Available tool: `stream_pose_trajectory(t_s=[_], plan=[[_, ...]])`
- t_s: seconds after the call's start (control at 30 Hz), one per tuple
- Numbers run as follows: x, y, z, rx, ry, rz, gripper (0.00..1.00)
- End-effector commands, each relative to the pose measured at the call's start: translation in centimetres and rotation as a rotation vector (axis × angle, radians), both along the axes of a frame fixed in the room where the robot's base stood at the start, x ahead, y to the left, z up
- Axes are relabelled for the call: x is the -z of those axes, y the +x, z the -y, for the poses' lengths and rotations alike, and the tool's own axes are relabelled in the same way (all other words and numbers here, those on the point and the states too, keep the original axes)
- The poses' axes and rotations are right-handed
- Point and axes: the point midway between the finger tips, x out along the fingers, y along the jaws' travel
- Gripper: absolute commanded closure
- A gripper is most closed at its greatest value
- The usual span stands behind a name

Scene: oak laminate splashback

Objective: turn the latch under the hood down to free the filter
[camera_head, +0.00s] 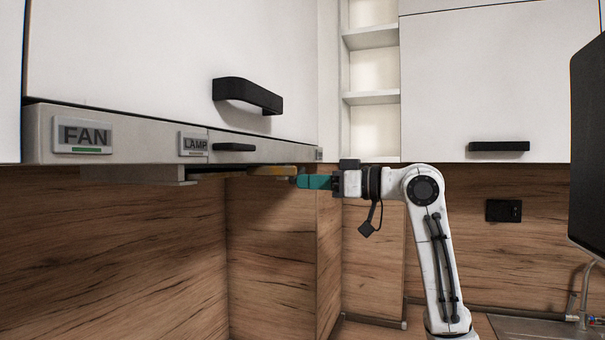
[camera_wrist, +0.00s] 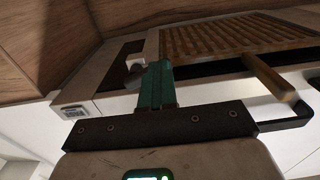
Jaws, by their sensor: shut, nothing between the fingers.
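The range hood (camera_head: 130,132) is a pale metal strip under a white cabinet. Its underside in the wrist view holds a slatted brown filter (camera_wrist: 225,36). A tan bar (camera_wrist: 268,77) hangs at the filter's near edge. A small grey rounded piece (camera_wrist: 135,74), with a pale block (camera_wrist: 151,46) behind it, looks like the latch; the teal fingers partly cover it. My gripper (camera_wrist: 157,68) is shut and empty, its tips close beside this piece; I cannot tell whether they touch. In the head view my gripper (camera_head: 302,181) is level under the hood's right end.
A black cabinet handle (camera_head: 248,95) sticks out above. A wood-look wall (camera_head: 270,250) stands close behind. Open air lies below the hood. A dark panel (camera_head: 590,150) is at far right.

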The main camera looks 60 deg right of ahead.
Motion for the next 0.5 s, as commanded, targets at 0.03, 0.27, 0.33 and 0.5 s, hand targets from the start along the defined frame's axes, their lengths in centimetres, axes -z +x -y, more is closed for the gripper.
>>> stream_pose_trajectory(t_s=[0.03, 0.27, 0.33, 0.5], plan=[[0.21, 0.26, -0.21, -0.007, 0.001, -0.005, 1.00], [0.62, 0.32, -0.04, -0.008, 0.002, -0.005, 1.00], [0.76, 0.34, 0.05, -0.008, 0.002, -0.005, 1.00], [1.03, 0.34, 0.24, -0.008, 0.002, -0.005, 1.00]])
